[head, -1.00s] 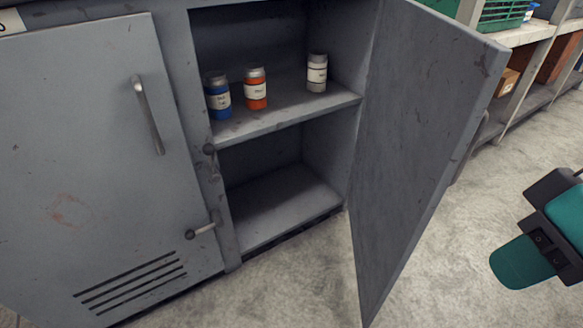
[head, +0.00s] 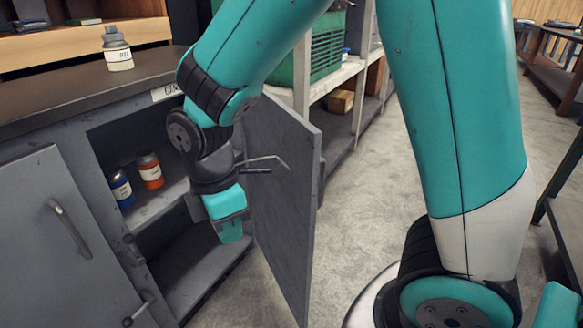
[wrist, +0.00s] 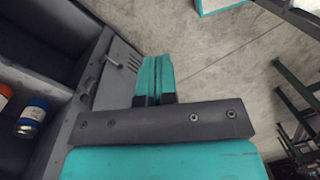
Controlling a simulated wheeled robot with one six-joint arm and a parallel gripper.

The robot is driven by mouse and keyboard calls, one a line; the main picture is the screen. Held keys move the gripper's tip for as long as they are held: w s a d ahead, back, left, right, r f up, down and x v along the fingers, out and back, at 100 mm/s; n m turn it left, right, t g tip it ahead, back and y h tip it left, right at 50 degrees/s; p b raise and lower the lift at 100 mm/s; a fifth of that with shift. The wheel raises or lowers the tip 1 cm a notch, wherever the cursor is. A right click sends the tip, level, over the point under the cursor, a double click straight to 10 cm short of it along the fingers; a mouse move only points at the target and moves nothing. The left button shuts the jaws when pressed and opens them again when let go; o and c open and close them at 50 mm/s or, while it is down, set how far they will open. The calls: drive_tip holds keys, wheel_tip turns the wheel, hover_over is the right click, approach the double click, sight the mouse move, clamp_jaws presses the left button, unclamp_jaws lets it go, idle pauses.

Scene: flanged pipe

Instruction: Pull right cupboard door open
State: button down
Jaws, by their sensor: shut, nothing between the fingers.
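The right cupboard door (head: 288,205) is a scuffed grey panel. It stands swung well out from the cupboard (head: 165,208), with its inner face toward the opening. My gripper (head: 231,232) is shut and empty, in front of the opening on the inner-face side of the door. In the head view it overlaps the door's hinge-side part; I cannot tell whether it touches. The wrist view shows the two teal fingertips (wrist: 152,72) together, pointing away from the camera.
The left door (head: 65,250) is shut, with a bar handle (head: 68,224). A blue jar (head: 121,188) and an orange jar (head: 150,170) stand on the shelf. A grey bottle (head: 117,50) stands on the counter. Concrete floor (head: 350,215) is clear right of the door.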

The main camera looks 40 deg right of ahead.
drive_tip(key=w+d+r+n+g+h+p, duration=0.1)
drive_tip(key=w+d+r+n+h+p, duration=0.25)
drive_tip(key=n+p, duration=0.6)
drive_tip(key=n+h+p, duration=0.5)
drive_tip(key=n+p, duration=0.2)
drive_tip(key=p, duration=0.2)
approach(306, 208)
drive_tip(key=x, duration=0.5)
drive_tip(key=shift+a+f, duration=0.15)
drive_tip(key=shift+f, duration=0.3)
drive_tip(key=shift+s+d+f, duration=0.1)
drive_tip(key=shift+s+d, duration=0.1)
drive_tip(key=shift+d, duration=0.45)
